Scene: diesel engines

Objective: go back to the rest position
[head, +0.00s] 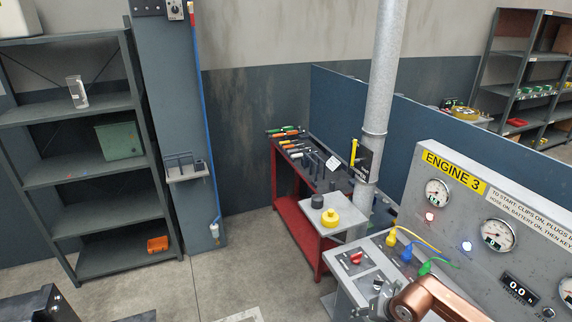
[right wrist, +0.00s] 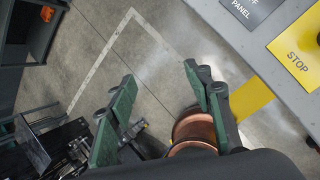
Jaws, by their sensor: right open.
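My right gripper (right wrist: 158,95) shows in the right wrist view with its two green fingers apart and nothing between them. It hangs over the concrete floor, beside the grey panel with the yellow STOP label (right wrist: 300,52). In the head view only a copper-coloured part of my right arm (head: 432,300) shows at the bottom right, in front of the Engine 3 console (head: 455,200). The right gripper itself is out of the head view. My left gripper is in neither view.
A red tool cart (head: 300,218) with tools on top stands in the middle, next to a vertical pipe (head: 382,90). Grey shelves (head: 65,110) stand at the left. The floor (head: 240,265) between the shelves and cart is clear. A yellow floor stripe (right wrist: 250,98) runs near the panel.

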